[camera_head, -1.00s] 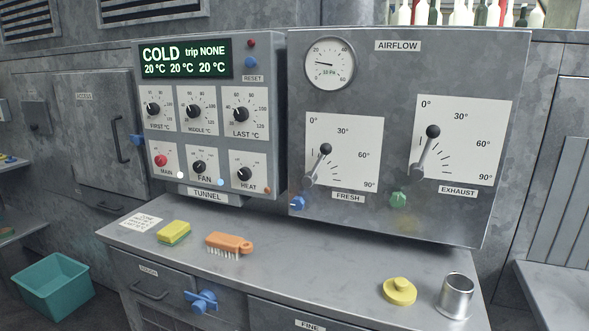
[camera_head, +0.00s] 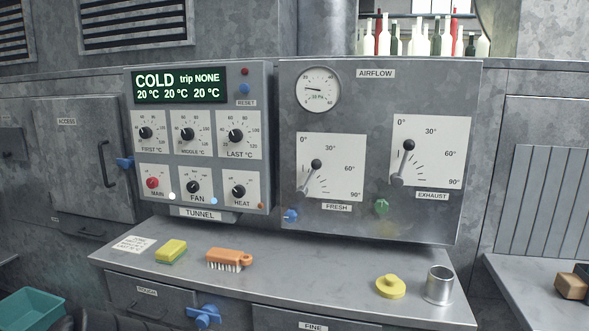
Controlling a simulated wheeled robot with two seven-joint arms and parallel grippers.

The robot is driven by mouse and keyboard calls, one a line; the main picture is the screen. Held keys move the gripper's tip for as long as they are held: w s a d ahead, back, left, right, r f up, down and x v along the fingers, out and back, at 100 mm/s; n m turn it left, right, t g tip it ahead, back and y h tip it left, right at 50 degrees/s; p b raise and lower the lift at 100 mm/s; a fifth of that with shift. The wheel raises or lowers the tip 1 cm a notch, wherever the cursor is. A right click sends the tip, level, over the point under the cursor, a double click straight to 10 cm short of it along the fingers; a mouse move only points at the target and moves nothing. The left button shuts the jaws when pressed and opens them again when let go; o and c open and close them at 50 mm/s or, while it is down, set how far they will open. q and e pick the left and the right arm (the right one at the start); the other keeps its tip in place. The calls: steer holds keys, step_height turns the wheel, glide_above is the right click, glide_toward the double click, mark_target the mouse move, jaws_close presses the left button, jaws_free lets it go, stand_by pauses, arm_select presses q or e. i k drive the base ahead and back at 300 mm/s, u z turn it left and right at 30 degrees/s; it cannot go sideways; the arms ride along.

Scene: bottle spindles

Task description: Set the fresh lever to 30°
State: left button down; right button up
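The fresh lever (camera_head: 310,178) is on the left white scale plate of the AIRFLOW panel, above the FRESH label (camera_head: 337,207). It has a dark ball knob and a grey shaft that leans up and slightly right from its lower-left pivot. It points between 0° and 30°, apparently nearer 30°; the slanted view hides the exact reading. The exhaust lever (camera_head: 403,164) on the right plate leans up and slightly right in a similar way. A round dial gauge (camera_head: 317,90) sits above the fresh plate.
On the bench are a yellow sponge (camera_head: 171,251), an orange brush (camera_head: 230,259), a yellow lidded piece (camera_head: 390,286) and a metal cup (camera_head: 439,285). The bench middle is clear.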

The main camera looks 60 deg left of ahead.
mark_target(301, 194)
steer(key=z, duration=0.25)
steer(key=k, duration=0.35)
steer(key=u, duration=1.3)
